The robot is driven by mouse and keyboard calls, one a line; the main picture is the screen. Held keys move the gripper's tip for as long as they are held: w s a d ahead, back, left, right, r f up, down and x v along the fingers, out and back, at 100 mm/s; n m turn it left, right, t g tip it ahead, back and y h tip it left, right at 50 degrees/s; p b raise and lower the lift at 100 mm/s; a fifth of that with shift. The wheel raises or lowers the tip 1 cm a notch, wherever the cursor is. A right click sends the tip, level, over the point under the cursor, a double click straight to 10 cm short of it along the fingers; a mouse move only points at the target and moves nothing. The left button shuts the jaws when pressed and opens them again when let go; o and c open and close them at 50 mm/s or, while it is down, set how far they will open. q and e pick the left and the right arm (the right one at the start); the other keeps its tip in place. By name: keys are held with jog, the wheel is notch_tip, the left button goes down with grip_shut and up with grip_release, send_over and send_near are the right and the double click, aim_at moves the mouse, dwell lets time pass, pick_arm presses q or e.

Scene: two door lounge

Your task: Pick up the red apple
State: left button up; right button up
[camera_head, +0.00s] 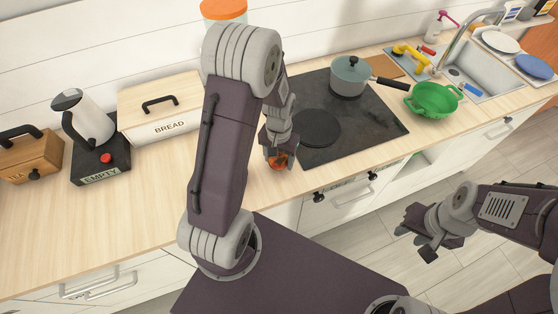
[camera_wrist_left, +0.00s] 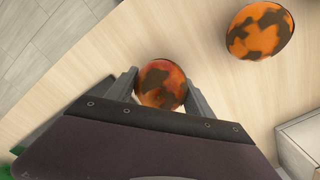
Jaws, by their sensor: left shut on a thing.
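The red apple (camera_wrist_left: 161,84), round, orange-red with dark patches, sits between the two fingers of my left gripper (camera_wrist_left: 160,86) in the left wrist view. In the head view the apple (camera_head: 278,160) shows partly below my left gripper (camera_head: 279,155), at the counter's front edge left of the stove. My left gripper is shut on it. I cannot tell whether the apple still touches the counter. My right gripper (camera_head: 431,232) is open and empty over the floor at right.
Another mottled orange round thing (camera_wrist_left: 259,31) lies close by in the left wrist view. The wooden counter (camera_head: 130,215) also holds a bread box (camera_head: 160,105), a kettle (camera_head: 85,115), a stove (camera_head: 365,125) with a pot (camera_head: 350,76) and a green colander (camera_head: 434,98).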

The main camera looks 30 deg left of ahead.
aim_at(281, 154)
pick_arm(q)
jog(key=r, duration=0.3)
jog(key=shift+w+d+r, duration=0.1)
jog(key=shift+w+d, duration=0.05)
jog(key=shift+d, duration=0.1)
jog(key=w+d+r, duration=0.4)
jog(key=d+r, duration=0.2)
jog(key=d, duration=0.4)
jog(key=shift+w+d+r+b, duration=0.15)
jog(key=shift+w+r+b, duration=0.05)
jog(key=shift+r+b, duration=0.15)
